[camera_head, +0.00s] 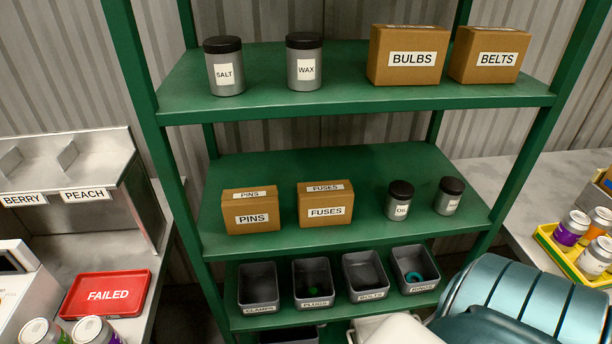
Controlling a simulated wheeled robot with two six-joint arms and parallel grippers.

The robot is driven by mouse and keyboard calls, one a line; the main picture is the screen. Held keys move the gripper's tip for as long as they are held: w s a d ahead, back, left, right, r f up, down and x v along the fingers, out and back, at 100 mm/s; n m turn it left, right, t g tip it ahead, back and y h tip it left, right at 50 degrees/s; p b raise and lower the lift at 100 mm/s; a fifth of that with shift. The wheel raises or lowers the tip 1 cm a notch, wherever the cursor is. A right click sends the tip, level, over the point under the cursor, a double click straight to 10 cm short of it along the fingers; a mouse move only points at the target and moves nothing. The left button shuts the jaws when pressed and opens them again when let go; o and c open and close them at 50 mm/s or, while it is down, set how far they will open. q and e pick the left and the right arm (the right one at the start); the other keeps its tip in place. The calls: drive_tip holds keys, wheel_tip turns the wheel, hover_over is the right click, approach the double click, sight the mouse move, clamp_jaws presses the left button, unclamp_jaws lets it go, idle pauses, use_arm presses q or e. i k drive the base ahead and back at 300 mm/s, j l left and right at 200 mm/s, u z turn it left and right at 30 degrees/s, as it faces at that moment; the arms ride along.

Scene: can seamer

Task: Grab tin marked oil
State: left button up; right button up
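The tin marked oil (398,206) is a small grey tin with a black lid and a white label. It stands upright on the middle green shelf (330,170), right of the FUSES box. A similar grey tin (447,203) with a black lid stands close to its right; its label is too small to read. Neither of my grippers can be made out in the head view.
PINS (249,218) and FUSES (325,212) boxes share the middle shelf. SALT (226,77) and WAX (304,74) tins and BULBS and BELTS boxes stand above. Several dark bins (314,282) sit below. A large teal ribbed shape (535,290) fills the lower right.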

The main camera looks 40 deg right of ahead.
sight(400, 193)
drive_tip(key=z, duration=1.95)
